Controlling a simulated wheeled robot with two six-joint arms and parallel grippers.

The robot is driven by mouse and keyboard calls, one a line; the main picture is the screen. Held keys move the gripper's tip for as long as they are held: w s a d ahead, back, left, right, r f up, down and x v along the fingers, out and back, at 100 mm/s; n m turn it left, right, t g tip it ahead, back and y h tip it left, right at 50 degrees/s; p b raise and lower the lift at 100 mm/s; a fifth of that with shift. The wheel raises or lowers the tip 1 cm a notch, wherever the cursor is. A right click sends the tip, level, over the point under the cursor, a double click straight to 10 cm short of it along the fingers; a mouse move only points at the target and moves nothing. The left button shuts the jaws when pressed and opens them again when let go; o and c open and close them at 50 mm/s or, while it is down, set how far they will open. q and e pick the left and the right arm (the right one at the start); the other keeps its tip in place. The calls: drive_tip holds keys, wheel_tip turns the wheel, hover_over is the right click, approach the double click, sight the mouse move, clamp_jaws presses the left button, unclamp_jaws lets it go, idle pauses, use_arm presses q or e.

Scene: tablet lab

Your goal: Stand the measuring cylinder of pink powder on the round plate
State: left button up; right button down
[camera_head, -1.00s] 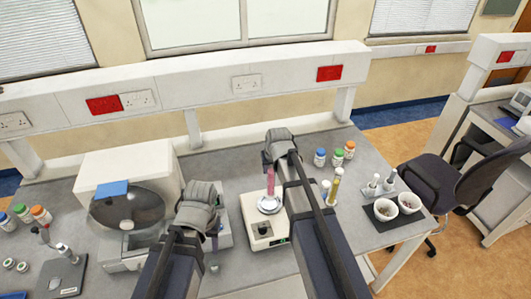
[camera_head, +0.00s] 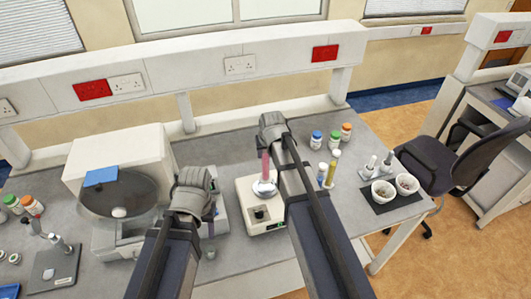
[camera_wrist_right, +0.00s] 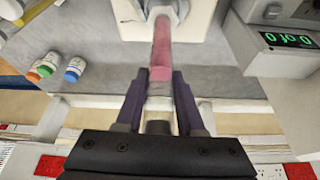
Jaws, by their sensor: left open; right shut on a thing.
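The measuring cylinder of pink powder (camera_head: 265,163) stands about upright at the round plate (camera_head: 264,188), which is on top of a white balance (camera_head: 255,212). I cannot tell whether its foot touches the plate. My right gripper (camera_wrist_right: 160,98) is shut on the clear upper part of the cylinder; the pink part (camera_wrist_right: 161,50) points away from the jaws towards the balance. In the head view my right arm hides the right side of the balance. My left gripper (camera_head: 205,208) is open, low beside a grey instrument left of the balance; its fingertips are mostly hidden.
A centrifuge-like machine (camera_head: 118,200) stands at left. Several capped bottles (camera_head: 334,138), a yellow cylinder (camera_head: 331,172) and two bowls (camera_head: 394,190) on a dark mat are right of my right arm. A digital readout (camera_wrist_right: 290,40) shows in the wrist view. Bench behind the balance is clear.

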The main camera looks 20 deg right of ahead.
sight(266, 162)
drive_tip(key=shift+f+b, duration=1.85)
drive_tip(key=shift+f, duration=0.3)
drive_tip(key=shift+f+b, duration=0.5)
idle(0.9)
drive_tip(key=shift+c, duration=2.2)
unclamp_jaws()
drive_tip(key=shift+r, duration=0.15)
drive_tip(key=p+v, duration=0.7)
drive_tip(key=shift+s+r, duration=0.15)
drive_tip(key=shift+r, duration=0.2)
drive_tip(key=shift+f, duration=0.1)
